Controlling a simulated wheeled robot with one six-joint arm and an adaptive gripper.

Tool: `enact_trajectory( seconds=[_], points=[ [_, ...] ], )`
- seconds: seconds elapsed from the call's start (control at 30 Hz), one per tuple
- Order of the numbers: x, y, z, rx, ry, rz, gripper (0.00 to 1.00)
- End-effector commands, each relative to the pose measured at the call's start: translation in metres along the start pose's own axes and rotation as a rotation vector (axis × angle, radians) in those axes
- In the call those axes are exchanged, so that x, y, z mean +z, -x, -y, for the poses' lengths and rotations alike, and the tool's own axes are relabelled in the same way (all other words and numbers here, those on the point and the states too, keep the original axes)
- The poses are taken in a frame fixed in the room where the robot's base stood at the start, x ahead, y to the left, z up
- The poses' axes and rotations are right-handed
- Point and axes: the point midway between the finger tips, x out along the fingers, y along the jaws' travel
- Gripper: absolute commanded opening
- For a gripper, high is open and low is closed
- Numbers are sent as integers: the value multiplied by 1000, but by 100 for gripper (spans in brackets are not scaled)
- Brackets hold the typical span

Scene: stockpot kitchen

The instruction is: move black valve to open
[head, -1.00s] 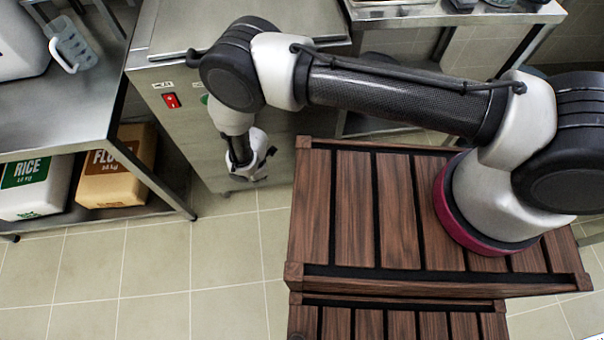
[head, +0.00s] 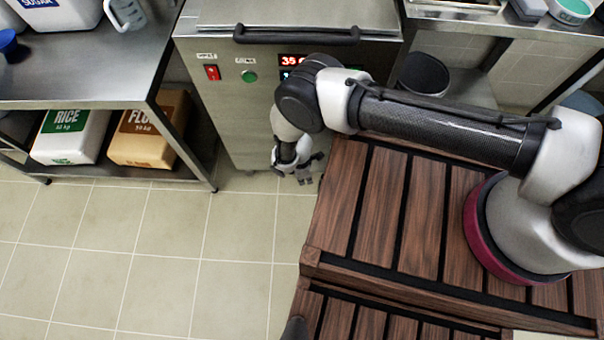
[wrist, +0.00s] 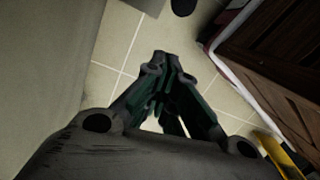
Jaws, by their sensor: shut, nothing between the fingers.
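I cannot make out a black valve for certain in either view. A steel machine (head: 240,115) stands in front of me, with a red switch (head: 212,73), a green button (head: 249,76) and a lit red display (head: 293,61) partly covered by my arm. A long black handle (head: 297,34) runs along its top front edge. My gripper (head: 306,174) hangs low in front of the machine's lower front, pointing down. In the wrist view my gripper (wrist: 166,62) is shut with nothing between its fingertips. A small dark shape (wrist: 183,5) shows at the top edge, too cropped to identify.
My wooden slatted base is right of the gripper. A dark pot (head: 423,74) stands behind the machine's right side. The tiled floor (head: 150,240) at front left is clear.

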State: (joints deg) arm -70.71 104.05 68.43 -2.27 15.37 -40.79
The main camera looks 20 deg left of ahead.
Motion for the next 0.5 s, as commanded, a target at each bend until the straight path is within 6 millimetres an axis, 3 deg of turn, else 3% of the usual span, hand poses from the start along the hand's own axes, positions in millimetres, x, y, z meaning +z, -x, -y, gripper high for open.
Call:
enact_trajectory(
  seconds=[0.2,0.5],
  points=[
    [22,11,-2,2,-1,-3,0],
    [29,13,-2,2,0,-3,0]
  ],
)
